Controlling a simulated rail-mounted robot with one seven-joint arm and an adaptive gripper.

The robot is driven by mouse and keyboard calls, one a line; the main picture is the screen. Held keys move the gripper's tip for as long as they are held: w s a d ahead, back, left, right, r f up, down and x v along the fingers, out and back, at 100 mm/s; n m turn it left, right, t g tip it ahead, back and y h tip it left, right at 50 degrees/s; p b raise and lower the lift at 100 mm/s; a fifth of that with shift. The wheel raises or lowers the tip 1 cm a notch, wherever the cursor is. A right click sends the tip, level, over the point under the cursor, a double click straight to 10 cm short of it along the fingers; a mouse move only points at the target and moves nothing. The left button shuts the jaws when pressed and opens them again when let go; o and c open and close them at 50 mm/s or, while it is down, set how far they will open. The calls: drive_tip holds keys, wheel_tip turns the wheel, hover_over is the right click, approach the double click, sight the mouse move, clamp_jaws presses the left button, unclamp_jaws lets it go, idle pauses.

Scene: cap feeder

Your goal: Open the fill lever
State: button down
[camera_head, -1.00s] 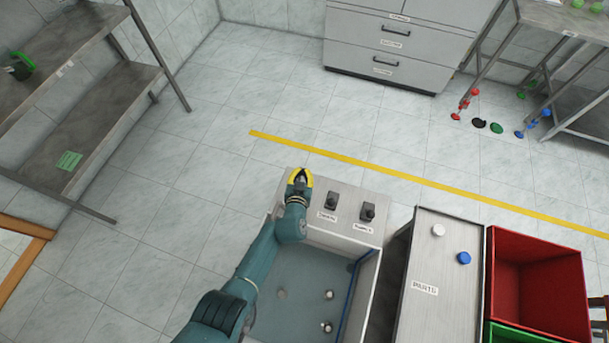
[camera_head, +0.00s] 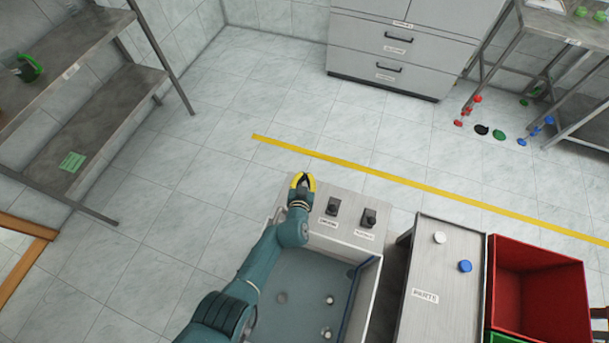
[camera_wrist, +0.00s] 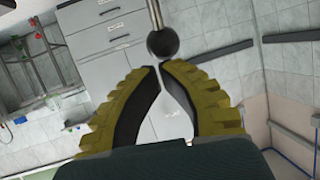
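A metal rod with a dark ball knob (camera_wrist: 163,43), which looks like a lever, shows in the wrist view just beyond my fingertips. I cannot tell whether they touch. My gripper (camera_head: 302,178) has yellow fingers and stands over the left end of the feeder's top panel (camera_head: 348,233). In the wrist view its fingertips (camera_wrist: 158,67) nearly meet, with a thin gap and nothing held between them. Two dark controls, a left one (camera_head: 332,206) and a right one (camera_head: 369,217), stand on the panel right of my gripper. Their labels are too small to read.
The feeder's open bin (camera_head: 300,275) holds a few small caps. A labelled table (camera_head: 435,280) with a white and a blue cap stands to the right, beside a red crate (camera_head: 535,285). Shelves (camera_head: 95,130) stand at the left. The floor behind the feeder is clear.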

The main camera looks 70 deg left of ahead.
drive_tip(key=s+d+r+p, duration=0.4)
drive_tip(key=d+r+p, duration=0.4)
drive_tip(key=r+p, duration=0.2)
idle(0.3)
